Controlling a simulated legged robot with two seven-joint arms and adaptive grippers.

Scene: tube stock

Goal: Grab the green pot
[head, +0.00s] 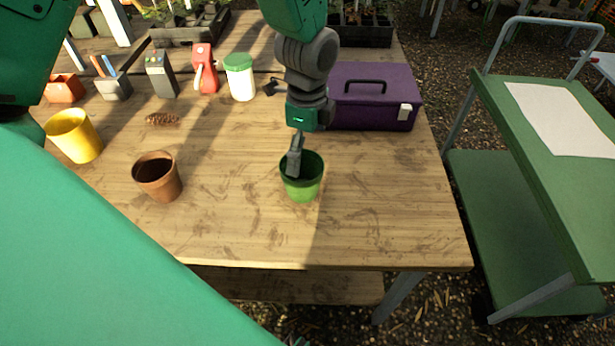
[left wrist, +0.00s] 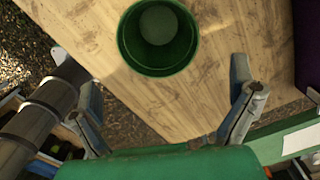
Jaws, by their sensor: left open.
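The green pot (head: 303,189) stands upright and open on the wooden table in the head view. In the left wrist view the green pot (left wrist: 158,63) is at the top, and I look down into its empty inside. My left gripper (head: 295,160) is over the pot in the head view and covers part of its rim. In the left wrist view the left gripper (left wrist: 164,78) has its fingers spread wide, with nothing between them, and the pot lies ahead of them. I cannot tell whether a finger touches the pot. My right gripper is not in view.
A brown pot (head: 160,182) and a yellow pot (head: 74,136) stand to the left on the table (head: 235,215). A purple toolbox (head: 370,97) is just behind and right. A white jar with green lid (head: 240,80) stands behind. A green cart (head: 540,130) is at the right.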

